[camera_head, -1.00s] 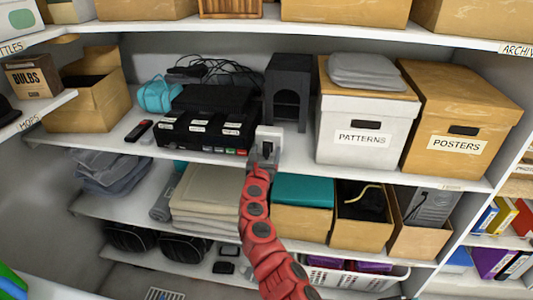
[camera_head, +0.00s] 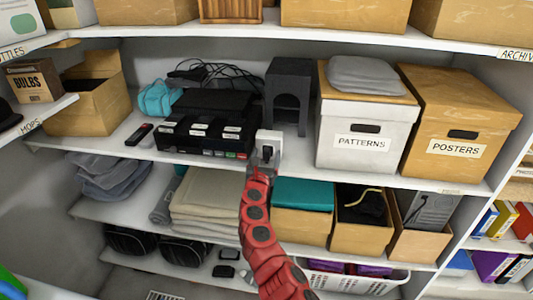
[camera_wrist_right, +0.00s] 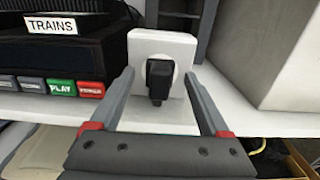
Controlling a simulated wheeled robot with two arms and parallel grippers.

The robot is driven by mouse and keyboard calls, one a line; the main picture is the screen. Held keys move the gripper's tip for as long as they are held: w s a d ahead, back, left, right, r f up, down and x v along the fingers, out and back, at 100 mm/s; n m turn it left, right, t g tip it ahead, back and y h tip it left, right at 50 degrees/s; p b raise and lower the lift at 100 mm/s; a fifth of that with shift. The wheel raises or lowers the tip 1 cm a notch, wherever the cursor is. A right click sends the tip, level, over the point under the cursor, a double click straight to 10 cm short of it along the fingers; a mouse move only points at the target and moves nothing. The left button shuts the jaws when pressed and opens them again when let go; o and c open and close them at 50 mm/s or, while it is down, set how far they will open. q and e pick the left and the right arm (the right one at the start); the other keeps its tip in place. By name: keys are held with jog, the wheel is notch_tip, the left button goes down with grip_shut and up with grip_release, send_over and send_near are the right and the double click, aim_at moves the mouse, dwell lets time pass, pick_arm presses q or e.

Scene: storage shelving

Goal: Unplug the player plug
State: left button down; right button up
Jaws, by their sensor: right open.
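The player plug is a black plug (camera_wrist_right: 159,82) seated in the round face of a white socket block (camera_wrist_right: 178,45). In the head view, the plug (camera_head: 267,152) and the socket block (camera_head: 270,138) stand at the shelf's front edge, right of the black player (camera_head: 208,128). My right gripper (camera_head: 264,166) is just in front of and below the socket. In the right wrist view, the right gripper (camera_wrist_right: 159,76) is open, with one finger on each side of the plug and visible gaps between. My left gripper is not in view.
A black stand (camera_head: 288,85) is behind the socket. A white PATTERNS box (camera_head: 340,125) stands close on the right. The player's front buttons (camera_wrist_right: 62,88) are close on the left. Below, a shelf holds folded cloth (camera_head: 205,200) and a teal-topped box (camera_head: 303,193).

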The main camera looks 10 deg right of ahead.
dwell(0.6)
jog(key=shift+c, duration=0.2)
grip_shut()
jog(key=shift+p, duration=0.3)
